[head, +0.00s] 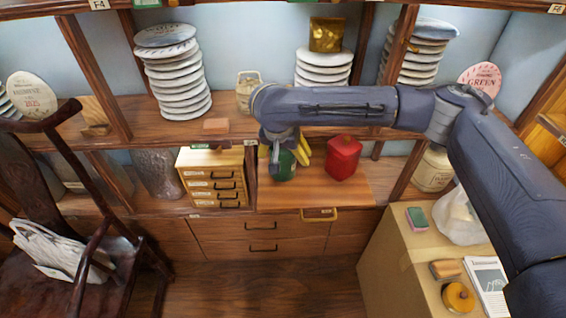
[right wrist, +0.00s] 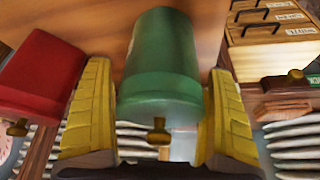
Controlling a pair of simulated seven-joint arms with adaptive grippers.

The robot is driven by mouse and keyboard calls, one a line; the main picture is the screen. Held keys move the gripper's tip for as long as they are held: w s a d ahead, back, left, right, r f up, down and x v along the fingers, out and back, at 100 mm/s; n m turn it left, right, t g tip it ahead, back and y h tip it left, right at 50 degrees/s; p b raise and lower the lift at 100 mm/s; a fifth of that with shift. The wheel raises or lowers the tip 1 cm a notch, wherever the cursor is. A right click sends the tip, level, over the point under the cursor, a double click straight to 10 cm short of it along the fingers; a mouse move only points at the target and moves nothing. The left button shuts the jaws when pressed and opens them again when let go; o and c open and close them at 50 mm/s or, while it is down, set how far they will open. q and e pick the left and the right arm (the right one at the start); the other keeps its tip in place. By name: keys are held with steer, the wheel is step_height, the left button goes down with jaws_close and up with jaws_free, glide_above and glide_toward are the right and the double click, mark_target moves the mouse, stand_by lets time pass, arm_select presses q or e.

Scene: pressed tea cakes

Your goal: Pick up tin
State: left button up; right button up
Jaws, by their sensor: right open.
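A green tin (head: 283,168) stands on the wooden shelf board, partly hidden behind my right arm. A red tin (head: 343,158) with a small knob on its lid stands to its right. My right gripper (head: 293,155) is at the green tin, its yellow fingers partly hidden by the wrist. In the right wrist view, the green tin (right wrist: 160,75) lies between the two open yellow fingers of the gripper (right wrist: 157,110), with narrow gaps visible. The red tin (right wrist: 40,85) is just outside the left finger there. My left gripper is not in view.
A small wooden drawer box (head: 212,178) stands left of the green tin. Stacks of wrapped cakes (head: 175,75) fill the shelf above. A cardboard box (head: 385,258) is at the front right, and a dark chair (head: 85,215) at the left. The board (head: 330,193) is bare in front.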

steer(key=c, duration=1.3)
steer(key=shift+r, duration=0.1)
step_height(320, 180, up, 20)
stand_by(0.3)
